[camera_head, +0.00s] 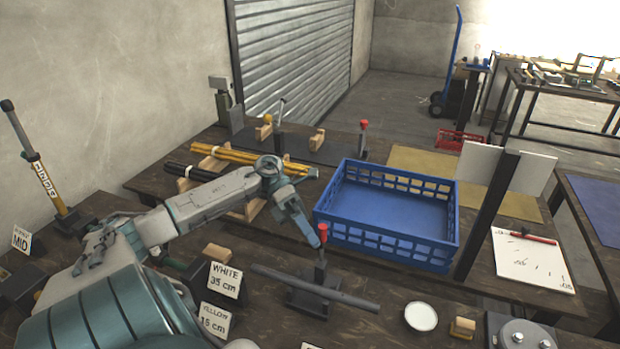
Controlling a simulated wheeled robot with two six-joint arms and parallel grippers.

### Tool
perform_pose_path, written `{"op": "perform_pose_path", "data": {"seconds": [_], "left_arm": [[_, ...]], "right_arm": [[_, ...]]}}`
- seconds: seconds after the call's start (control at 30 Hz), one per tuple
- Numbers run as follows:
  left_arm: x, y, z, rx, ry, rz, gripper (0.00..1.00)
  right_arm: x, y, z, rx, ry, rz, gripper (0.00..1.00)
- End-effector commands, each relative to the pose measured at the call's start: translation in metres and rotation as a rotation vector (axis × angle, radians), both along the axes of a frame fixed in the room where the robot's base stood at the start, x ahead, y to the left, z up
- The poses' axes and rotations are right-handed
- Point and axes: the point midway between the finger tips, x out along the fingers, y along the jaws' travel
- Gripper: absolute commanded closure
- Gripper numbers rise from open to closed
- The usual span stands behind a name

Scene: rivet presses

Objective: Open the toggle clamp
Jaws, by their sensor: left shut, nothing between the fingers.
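A toggle clamp (321,267) with a red-tipped upright handle stands on the near dark bench, left of the blue crate. A dark rod (350,299) lies at its base; I cannot tell whether the clamp presses on it. My left gripper (314,240) reaches in from the left, pointing down, shut and empty. Its tips are right beside the red handle tip; I cannot tell whether they touch. A second red-tipped upright handle (363,127) stands farther back on the bench. My right gripper is not in view.
A blue crate (388,252) stands right of the clamp. Cards reading WHITE 35 cm (225,280) and YELLOW 15 cm (214,320) stand at its left. Yellow rods (235,154) lie behind my arm. A dark post (487,215), a white dish (421,317) and a paper sheet (528,262) are at the right.

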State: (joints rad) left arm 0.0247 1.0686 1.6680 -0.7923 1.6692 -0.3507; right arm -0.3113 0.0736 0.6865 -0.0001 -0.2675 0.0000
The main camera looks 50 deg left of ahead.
Motion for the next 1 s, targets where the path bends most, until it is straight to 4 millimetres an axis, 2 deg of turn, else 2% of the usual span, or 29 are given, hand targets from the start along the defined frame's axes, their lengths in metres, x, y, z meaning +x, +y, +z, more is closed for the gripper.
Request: {"op": "perform_pose_path", "data": {"seconds": [0.2,0.27,0.4,0.63,0.8,1.0], "left_arm": [[0.004,0.009,0.003,0.002,-0.004,0.008,1.00],[0.005,0.017,0.005,0.002,-0.005,0.010,1.00],[0.007,0.037,0.011,0.003,-0.004,0.008,1.00],[0.009,0.061,0.019,0.002,-0.005,0.003,1.00],[0.010,0.069,0.023,0.001,-0.004,0.002,1.00],[0.009,0.070,0.024,0.001,-0.004,0.001,1.00]], "right_arm": [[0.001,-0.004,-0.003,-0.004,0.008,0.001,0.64],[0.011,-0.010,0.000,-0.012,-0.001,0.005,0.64],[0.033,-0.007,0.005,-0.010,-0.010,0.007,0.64],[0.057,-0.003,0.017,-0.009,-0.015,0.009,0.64],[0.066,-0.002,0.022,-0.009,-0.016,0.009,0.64],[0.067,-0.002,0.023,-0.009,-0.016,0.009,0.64]]}}
